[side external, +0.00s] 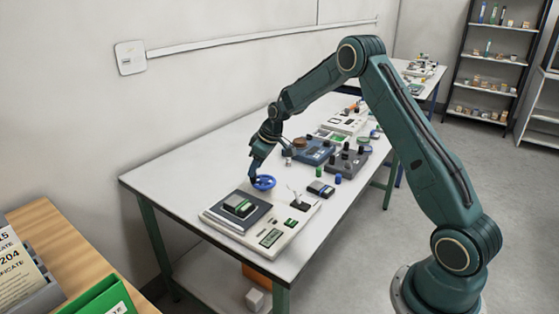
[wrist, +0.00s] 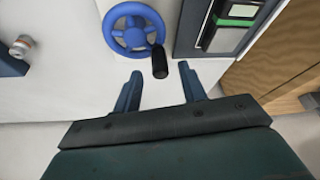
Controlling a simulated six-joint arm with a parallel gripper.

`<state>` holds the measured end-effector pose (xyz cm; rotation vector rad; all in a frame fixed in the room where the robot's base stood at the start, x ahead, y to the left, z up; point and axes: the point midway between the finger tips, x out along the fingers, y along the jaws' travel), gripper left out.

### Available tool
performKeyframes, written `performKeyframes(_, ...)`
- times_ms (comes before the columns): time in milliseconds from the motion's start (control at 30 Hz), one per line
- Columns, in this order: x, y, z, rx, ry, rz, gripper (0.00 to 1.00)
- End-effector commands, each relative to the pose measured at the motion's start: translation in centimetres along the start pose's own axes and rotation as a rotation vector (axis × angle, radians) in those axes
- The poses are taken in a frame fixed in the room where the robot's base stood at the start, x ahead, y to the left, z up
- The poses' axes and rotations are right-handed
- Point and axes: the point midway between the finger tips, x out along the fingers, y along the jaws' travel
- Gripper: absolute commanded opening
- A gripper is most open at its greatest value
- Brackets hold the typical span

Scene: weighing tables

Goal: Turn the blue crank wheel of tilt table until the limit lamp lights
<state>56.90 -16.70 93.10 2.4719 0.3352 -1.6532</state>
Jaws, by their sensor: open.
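The blue crank wheel (side external: 263,183) is at the back edge of the tilt table (side external: 222,224), a pale base with a dark plate. In the wrist view the wheel (wrist: 118,34) is a spoked ring at the top, with a black handle (wrist: 160,64) at its lower right. My gripper (wrist: 160,68) is open, with one finger on each side of the handle. I cannot tell whether a finger touches it. In the side view my gripper (side external: 254,178) is down at the wheel. I cannot make out a lit limit lamp.
A black block with a green stripe (side external: 239,206) lies on the dark plate. Beyond the wheel stand a blue instrument (side external: 316,151), a dark box with knobs (side external: 347,163) and several small weights. The white tabletop (side external: 185,175) is clear left of the wheel.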

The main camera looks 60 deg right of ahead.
Motion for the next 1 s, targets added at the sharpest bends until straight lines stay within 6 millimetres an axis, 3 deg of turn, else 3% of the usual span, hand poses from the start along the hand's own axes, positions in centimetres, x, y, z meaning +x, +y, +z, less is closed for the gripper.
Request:
performKeyframes(300, 3.3, 0.0, 0.0, 0.000, 0.000, 0.000, 0.41)
performKeyframes(700, 3.7, 0.0, 0.0, 0.000, 0.001, 0.001, 0.41)
performKeyframes(767, 3.7, 0.0, 0.0, 0.000, 0.001, 0.001, 0.34)
performKeyframes(933, 3.7, 0.0, 0.0, 0.000, 0.001, 0.001, 0.00)
performKeyframes(1000, 3.7, 0.0, 0.0, 0.000, 0.001, 0.001, 0.00)
